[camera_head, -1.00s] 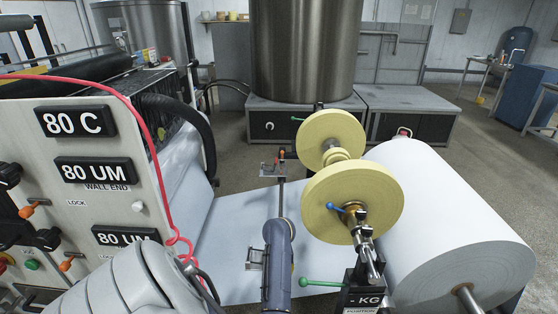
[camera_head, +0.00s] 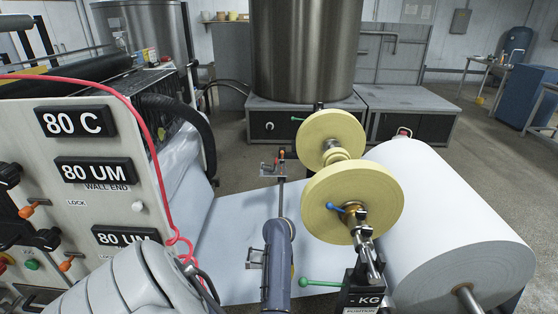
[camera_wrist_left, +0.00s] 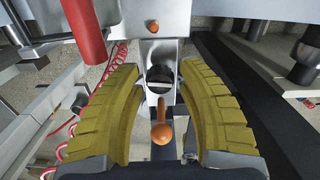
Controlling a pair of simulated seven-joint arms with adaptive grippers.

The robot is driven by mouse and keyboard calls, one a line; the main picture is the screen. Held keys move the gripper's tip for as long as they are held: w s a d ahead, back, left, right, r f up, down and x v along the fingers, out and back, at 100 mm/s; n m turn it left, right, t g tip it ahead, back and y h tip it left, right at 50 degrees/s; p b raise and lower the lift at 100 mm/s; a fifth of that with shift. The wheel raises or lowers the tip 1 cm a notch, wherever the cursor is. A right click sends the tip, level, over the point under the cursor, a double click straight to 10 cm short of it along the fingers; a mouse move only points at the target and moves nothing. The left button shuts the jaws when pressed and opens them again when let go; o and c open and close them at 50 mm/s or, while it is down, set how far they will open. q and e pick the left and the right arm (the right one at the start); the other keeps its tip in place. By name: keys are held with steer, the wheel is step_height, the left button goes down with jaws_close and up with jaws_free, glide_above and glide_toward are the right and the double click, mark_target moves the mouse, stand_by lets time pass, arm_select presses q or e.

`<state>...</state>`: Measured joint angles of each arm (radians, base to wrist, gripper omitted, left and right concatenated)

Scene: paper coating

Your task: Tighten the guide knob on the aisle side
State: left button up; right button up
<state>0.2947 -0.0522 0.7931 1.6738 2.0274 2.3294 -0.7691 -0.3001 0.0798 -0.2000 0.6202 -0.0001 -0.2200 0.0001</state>
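The gripper is open, with visible gaps between pads and lever. A smaller orange knob (camera_wrist_left: 152,26) is on the metal plate beyond. In the head view my left arm (camera_head: 135,285) comes in at the lower left; its fingers are hidden there. Orange levers show on the machine panel (camera_head: 27,210), one by the "LOCK" label. I cannot tell which head-view part is the gripped-around knob. My right gripper is out of view.
A dark grey roller (camera_head: 278,262) stands beside yellow tape rolls (camera_head: 345,201) and a large white roll (camera_head: 440,215). A green-ended handle (camera_head: 304,282) juts left from the stand. A red cable (camera_head: 150,130) hangs before the panel; red coils show near the left gripper.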

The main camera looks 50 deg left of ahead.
arm_select(q)
steer(key=shift+o, duration=1.1)
steer(key=shift+r, duration=0.1)
step_height(320, 180, up, 7)
steer(key=shift+f, duration=0.1)
steer(key=shift+w+r, duration=0.2)
steer(key=shift+r, duration=0.65)
steer(key=shift+s+r, duration=0.15)
steer(key=shift+r, duration=1.5)
steer(key=shift+s+a, duration=0.1)
